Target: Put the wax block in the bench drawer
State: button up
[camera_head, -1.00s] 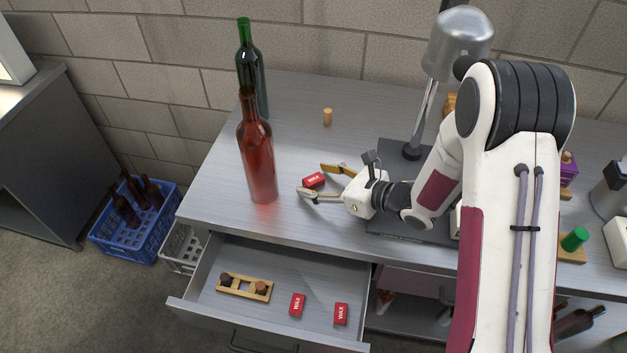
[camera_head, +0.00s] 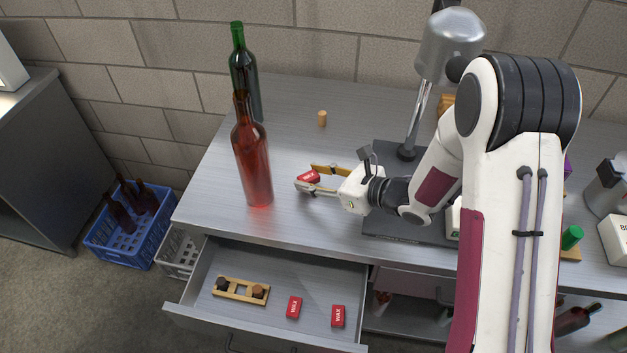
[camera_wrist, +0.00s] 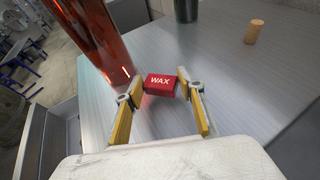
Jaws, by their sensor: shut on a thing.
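A red wax block (camera_head: 308,177) with white lettering is on or just above the bench top, right of the red bottle. My gripper (camera_head: 306,181) is shut on it, with one finger on each side. In the wrist view the wax block (camera_wrist: 160,85) sits between the two fingertips, label facing up; I cannot tell whether it touches the bench. The bench drawer (camera_head: 320,268) is pulled open below the front edge. Two more red wax blocks lie in it, one (camera_head: 294,307) near the middle and one (camera_head: 338,316) at the right.
A tall red bottle (camera_head: 252,165) stands close left of my gripper, with a green bottle (camera_head: 244,80) behind it. A cork (camera_head: 322,119) stands farther back. A lamp (camera_head: 408,150) is at the right. A wooden holder (camera_head: 240,291) occupies the drawer's left; the drawer's back right is clear.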

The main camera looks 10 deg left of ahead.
aim_at(314, 179)
jog(key=shift+r, duration=4.1)
jog(key=shift+f, duration=0.1)
